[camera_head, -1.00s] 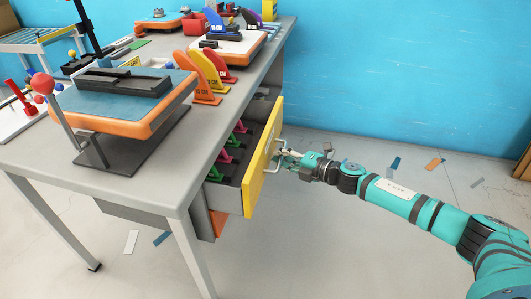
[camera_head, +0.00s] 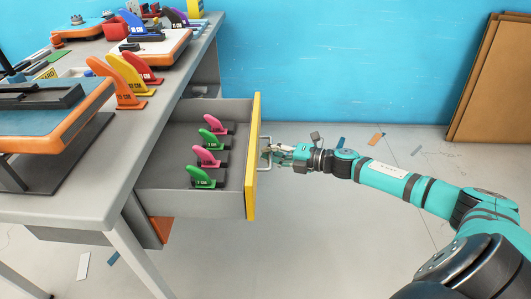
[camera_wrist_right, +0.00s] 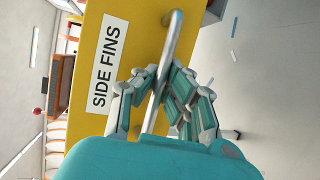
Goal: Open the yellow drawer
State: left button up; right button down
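The yellow drawer front (camera_head: 252,155) stands well out from under the grey table, and the grey drawer (camera_head: 165,150) behind it is open. Several pink and green fins (camera_head: 210,157) stand inside. In the right wrist view the yellow front (camera_wrist_right: 115,65) bears a "SIDE FINS" label (camera_wrist_right: 107,63) and a metal bar handle (camera_wrist_right: 172,40). My right gripper (camera_head: 270,153) is at the handle; in the right wrist view its fingers (camera_wrist_right: 157,85) are on both sides of the bar, closed around it. My left gripper is not in view.
The grey table (camera_head: 115,165) holds orange-edged boards (camera_head: 60,130) and large orange, yellow and red fins (camera_head: 130,80). A blue wall (camera_head: 330,60) is behind. Brown panels (camera_head: 490,85) lean at the right. The floor right of the drawer is mostly clear, with scattered scraps.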

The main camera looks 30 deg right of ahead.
jog(key=c, duration=1.4)
grip_release()
jog(key=shift+v, duration=6)
